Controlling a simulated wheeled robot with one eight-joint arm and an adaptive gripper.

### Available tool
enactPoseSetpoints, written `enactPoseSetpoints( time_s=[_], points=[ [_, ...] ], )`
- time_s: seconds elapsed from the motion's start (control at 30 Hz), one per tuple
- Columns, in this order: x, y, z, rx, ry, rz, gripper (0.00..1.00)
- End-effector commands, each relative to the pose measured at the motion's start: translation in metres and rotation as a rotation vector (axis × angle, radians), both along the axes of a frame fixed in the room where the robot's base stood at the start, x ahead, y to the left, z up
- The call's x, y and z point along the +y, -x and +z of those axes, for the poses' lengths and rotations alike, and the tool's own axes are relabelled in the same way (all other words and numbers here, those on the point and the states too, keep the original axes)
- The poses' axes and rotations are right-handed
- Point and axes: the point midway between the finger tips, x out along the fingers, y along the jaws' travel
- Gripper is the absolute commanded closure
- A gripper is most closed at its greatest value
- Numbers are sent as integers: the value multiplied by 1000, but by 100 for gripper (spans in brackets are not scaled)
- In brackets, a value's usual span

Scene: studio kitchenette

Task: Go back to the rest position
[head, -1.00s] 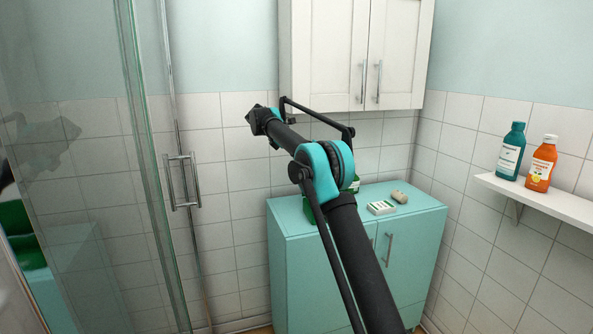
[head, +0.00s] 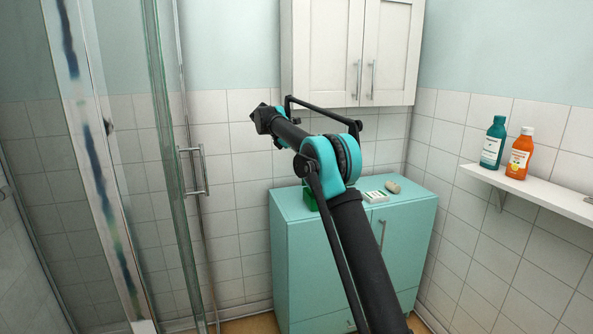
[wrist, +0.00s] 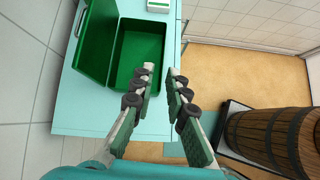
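My gripper (wrist: 163,72) shows in the wrist view with its two fingers apart and nothing between them. It is over the edge of the teal cabinet, and its left finger overlaps the view of an open green box (wrist: 139,58). The box looks empty, with its lid (wrist: 97,35) swung open to the left. In the head view my bent arm reaches over the teal cabinet (head: 300,235); the gripper's fingers cannot be made out there, and the arm hides most of the green box (head: 309,195).
A white box (head: 375,196) and a small tan item (head: 393,187) lie on the cabinet. A wall cupboard (head: 325,50) hangs above. A shelf (head: 540,193) holds teal (head: 493,143) and orange (head: 520,154) bottles. Shower glass (head: 165,150) stands left.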

Motion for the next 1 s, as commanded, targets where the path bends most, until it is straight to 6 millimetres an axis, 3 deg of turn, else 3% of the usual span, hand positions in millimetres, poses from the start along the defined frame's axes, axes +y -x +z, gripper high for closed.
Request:
enactPoseSetpoints(
  time_s=[0.37, 0.53, 0.77, 1.0],
  points=[
    [-32, 29, -11, -94, -114, -121, 86],
    [-57, 58, -23, -167, -205, -227, 86],
    [-99, 132, -56, -307, -384, -455, 86],
    [-133, 228, -101, -447, -572, -724, 86]
  ],
)
